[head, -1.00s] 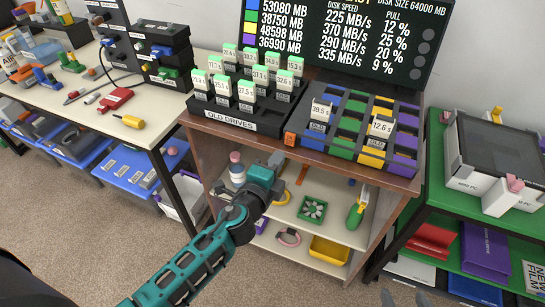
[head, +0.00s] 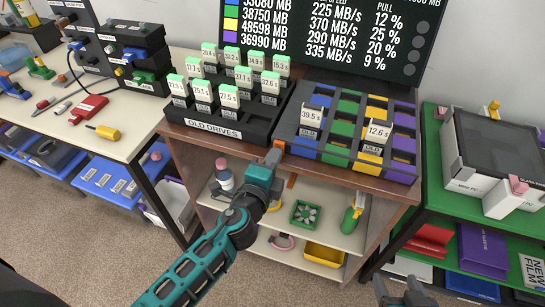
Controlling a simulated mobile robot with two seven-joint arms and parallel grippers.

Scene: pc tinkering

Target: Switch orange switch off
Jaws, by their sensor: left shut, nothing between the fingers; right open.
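The orange switch (head: 279,144) sits at the front left corner of the coloured drive bay (head: 340,154), near the table's front edge. The switch's position, on or off, cannot be made out. My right gripper (head: 400,292) is open and empty at the bottom right edge, far from the switch.
Two drives (head: 311,117) stand in the bay. The black OLD DRIVES rack (head: 215,130) with several drives stands to its left. A screen (head: 330,40) is behind. Shelves below hold a green fan (head: 305,213) and a yellow bin (head: 324,256).

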